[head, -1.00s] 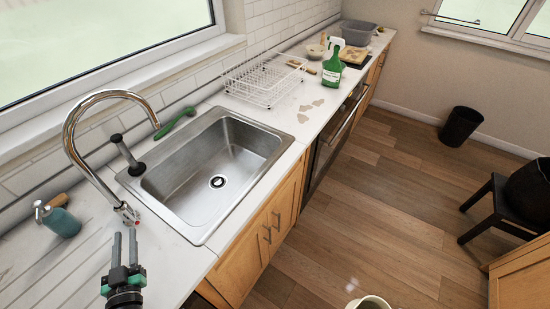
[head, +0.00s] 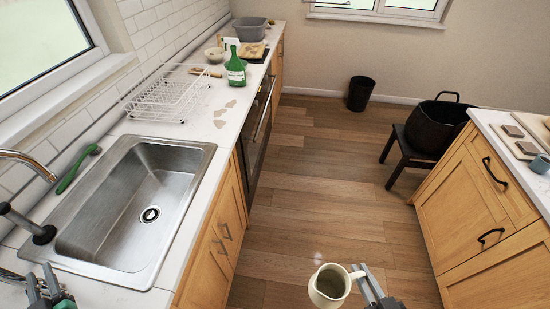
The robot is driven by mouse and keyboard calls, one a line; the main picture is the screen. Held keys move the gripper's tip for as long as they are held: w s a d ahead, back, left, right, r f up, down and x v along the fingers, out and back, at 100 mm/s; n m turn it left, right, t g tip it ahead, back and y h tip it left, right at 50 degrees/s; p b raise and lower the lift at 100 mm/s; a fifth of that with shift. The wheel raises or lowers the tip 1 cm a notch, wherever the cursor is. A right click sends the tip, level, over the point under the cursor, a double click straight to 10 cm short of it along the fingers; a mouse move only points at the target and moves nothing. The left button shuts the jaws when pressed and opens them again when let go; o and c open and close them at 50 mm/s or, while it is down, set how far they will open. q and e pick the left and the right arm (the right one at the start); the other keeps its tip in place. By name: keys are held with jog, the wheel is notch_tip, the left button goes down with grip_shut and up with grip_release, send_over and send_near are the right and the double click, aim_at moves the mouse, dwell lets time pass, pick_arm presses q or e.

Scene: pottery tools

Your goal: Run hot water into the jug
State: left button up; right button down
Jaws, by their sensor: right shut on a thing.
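The cream jug (head: 329,287) is upright at the bottom centre, over the floor, with its open mouth facing up. Its inside looks empty. My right gripper (head: 363,277) is shut on the jug's handle at its right side. The steel sink (head: 128,200) is at the left, with a dark drain at its bottom. Only the curved spout end of the tap (head: 30,163) shows at the left edge; the rest is out of view. My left gripper (head: 42,280) is at the bottom left, near the sink's front corner, with its fingers apart and nothing between them.
A dark plunger-like tool (head: 30,226) and a green brush (head: 78,170) lie by the sink. A white dish rack (head: 170,95) and green spray bottle (head: 235,68) stand further along. Open floor lies between this counter and the wooden cabinet (head: 485,215) at right.

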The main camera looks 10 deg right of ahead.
pick_arm(q)
grip_shut()
dwell(1.4)
